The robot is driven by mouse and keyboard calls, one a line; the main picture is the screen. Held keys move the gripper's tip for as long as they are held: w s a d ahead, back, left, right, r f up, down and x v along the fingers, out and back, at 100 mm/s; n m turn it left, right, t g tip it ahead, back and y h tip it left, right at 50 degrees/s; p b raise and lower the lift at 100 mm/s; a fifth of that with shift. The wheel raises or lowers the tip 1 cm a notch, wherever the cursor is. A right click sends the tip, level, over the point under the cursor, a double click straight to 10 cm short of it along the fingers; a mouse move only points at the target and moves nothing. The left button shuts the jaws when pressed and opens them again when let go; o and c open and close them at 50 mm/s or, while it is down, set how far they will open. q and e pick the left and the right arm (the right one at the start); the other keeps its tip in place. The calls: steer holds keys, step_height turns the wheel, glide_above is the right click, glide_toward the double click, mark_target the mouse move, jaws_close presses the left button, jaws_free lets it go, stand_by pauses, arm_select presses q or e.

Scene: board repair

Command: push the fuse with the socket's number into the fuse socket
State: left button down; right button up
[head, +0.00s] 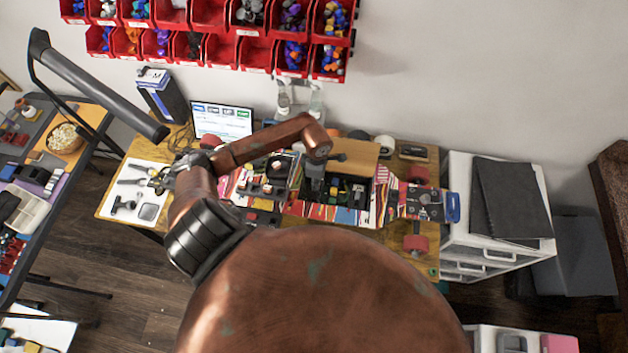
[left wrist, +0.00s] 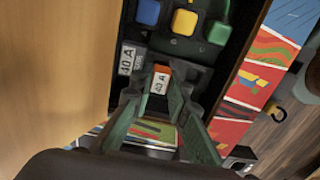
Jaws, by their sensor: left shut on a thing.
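The fuse (left wrist: 160,79), with an orange top and a white face marked 40 A, is between the fingers of my left gripper (left wrist: 158,92) in the left wrist view. The gripper is shut on it. A white label (left wrist: 127,60) reading 40 A is on the dark board (left wrist: 178,46), just left of the fuse. The socket is hidden behind the fuse and fingers, so I cannot tell whether the fuse touches it. In the head view my left gripper (head: 315,183) points down at the open case and is small. My right gripper is not in view.
Blue (left wrist: 184,21) and yellow (left wrist: 220,32) square pieces sit above the fuse on the board. A wooden panel (left wrist: 60,70) borders the board on the left. In the head view, a laptop (head: 222,119) stands behind at left and a white drawer cabinet (head: 480,240) at right.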

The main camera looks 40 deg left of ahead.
arm_select(q)
steer(key=shift+f+b, duration=0.55)
steer(key=shift+b, duration=0.25)
stand_by(1.4)
steer(key=shift+f+b, duration=0.45)
steer(key=shift+f, duration=0.05)
stand_by(0.6)
steer(key=c, duration=1.8)
jaws_free()
steer(key=shift+o, duration=0.2)
steer(key=shift+o, duration=0.5)
steer(key=shift+o, duration=0.8)
steer(key=shift+w+r, duration=0.2)
steer(key=shift+r, duration=0.1)
